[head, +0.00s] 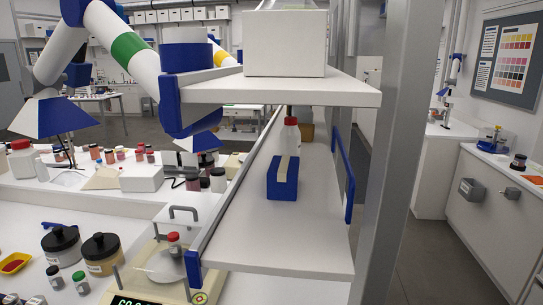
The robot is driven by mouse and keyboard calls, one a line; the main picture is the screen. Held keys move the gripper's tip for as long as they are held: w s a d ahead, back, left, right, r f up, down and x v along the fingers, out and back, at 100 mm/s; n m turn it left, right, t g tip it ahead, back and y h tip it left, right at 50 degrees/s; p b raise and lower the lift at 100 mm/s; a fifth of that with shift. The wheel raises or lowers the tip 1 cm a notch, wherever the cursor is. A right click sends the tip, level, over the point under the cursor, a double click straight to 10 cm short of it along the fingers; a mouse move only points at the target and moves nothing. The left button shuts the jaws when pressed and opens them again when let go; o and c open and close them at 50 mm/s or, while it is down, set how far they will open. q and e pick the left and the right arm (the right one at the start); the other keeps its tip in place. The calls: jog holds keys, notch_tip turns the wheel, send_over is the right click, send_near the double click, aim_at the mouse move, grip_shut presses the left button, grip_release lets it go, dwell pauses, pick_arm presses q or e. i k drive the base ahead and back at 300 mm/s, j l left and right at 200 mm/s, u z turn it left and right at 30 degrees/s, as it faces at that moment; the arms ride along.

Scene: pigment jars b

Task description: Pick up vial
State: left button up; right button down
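Several small vials stand on the white bench at lower left, and I cannot tell which one the task means. A red-capped vial (174,245) stands upright on the pan of the balance (150,291). A green-capped vial (81,284) and a grey-capped vial (54,277) stand in front of the large dark-lidded jars. More capped vials sit at the bottom left edge. A white and blue arm with a green band crosses the upper left. Neither gripper shows in this view.
A two-level white shelf (277,240) rises over the bench beside the balance. Its lower board holds a blue block (283,178) and a red-capped bottle (292,131); its upper board holds a white box (286,42). Large jars (101,252) and a yellow tray (14,263) stand left.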

aim_at(83, 287)
jog(key=u, duration=1.3)
jog(key=z, duration=0.4)
jog(key=i+j+z, duration=0.25)
jog(key=j+z, duration=0.2)
jog(key=j, duration=0.15)
jog(key=i+j+z, duration=0.1)
jog(key=j+z, duration=0.35)
jog(key=j, duration=0.25)
jog(key=i, duration=0.05)
